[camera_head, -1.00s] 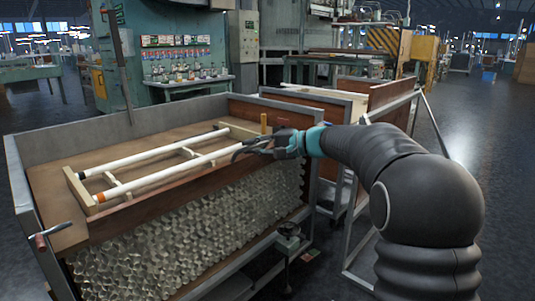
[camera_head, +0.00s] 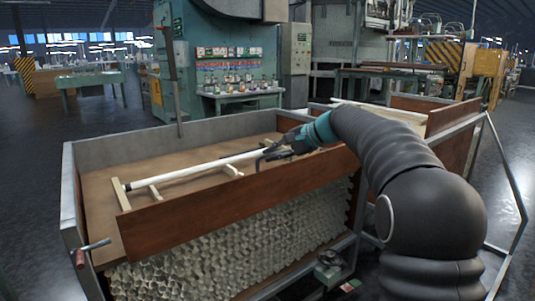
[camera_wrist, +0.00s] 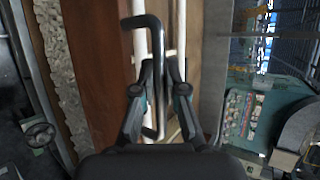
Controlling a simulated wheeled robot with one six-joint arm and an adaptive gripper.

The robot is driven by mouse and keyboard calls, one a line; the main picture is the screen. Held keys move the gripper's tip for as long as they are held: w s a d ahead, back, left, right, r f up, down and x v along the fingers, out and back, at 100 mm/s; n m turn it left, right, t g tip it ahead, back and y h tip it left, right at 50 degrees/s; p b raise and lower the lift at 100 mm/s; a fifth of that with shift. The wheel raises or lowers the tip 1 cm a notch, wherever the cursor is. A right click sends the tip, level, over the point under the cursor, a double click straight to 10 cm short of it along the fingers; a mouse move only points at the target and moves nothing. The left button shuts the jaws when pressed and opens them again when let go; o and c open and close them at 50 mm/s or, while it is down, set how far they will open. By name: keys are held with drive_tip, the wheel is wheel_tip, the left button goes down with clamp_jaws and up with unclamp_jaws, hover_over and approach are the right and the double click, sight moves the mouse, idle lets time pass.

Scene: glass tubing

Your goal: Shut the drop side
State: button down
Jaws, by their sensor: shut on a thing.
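The drop side (camera_head: 235,205) is a long red-brown wooden board along the near side of a grey-framed cart (camera_head: 190,130). It stands up above the cart's inner deck and hides part of what lies behind it. In the wrist view the board (camera_wrist: 95,70) runs upright left of my gripper. A black bent-bar handle (camera_wrist: 152,28) passes between my fingers. My gripper (camera_head: 272,152) is at the board's top edge, right of its middle, and in the wrist view my gripper (camera_wrist: 160,70) is shut on the handle.
A white tube (camera_head: 195,169) lies on a wooden rack inside the cart. Packed tube ends (camera_head: 215,262) show below the board. Another cart (camera_head: 455,140) stands close on the right.

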drive_tip(key=shift+a+f, duration=0.15)
drive_tip(key=shift+a, duration=0.1)
drive_tip(key=c, duration=1.2)
unclamp_jaws()
drive_tip(key=shift+a, duration=0.2)
drive_tip(key=shift+d, duration=0.35)
drive_tip(key=shift+d, duration=0.1)
drive_tip(key=v, duration=1.2)
drive_tip(key=shift+w, duration=0.15)
